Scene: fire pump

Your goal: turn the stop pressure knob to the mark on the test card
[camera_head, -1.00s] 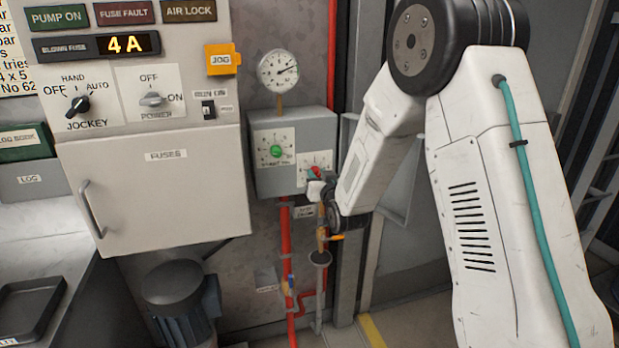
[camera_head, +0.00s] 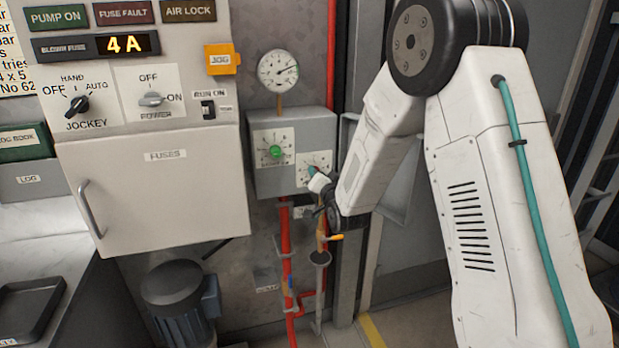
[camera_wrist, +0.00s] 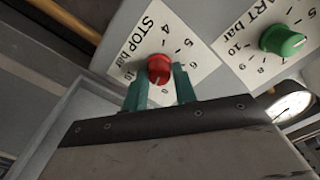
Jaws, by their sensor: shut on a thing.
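The stop pressure knob (camera_wrist: 159,68) is red and sits on a white dial plate (camera_wrist: 172,28) marked "STOP bar" in the wrist view. My gripper (camera_wrist: 160,75) has its two teal fingers on either side of the knob, shut on it. The knob's pointer direction is hard to read here. In the head view the stop dial plate (camera_head: 316,160) is on the grey box's lower right; my gripper (camera_head: 313,173) covers the knob. A cream card (camera_head: 14,50) with cut-off print shows at the top left; I cannot tell whether it is the test card.
The green start knob (camera_head: 276,152) is close beside the stop dial, also in the wrist view (camera_wrist: 282,40). A pressure gauge (camera_head: 278,71) is above the grey box (camera_head: 290,183). Red pipes (camera_head: 284,245) run below. The fuses cabinet (camera_head: 150,200) is to the left.

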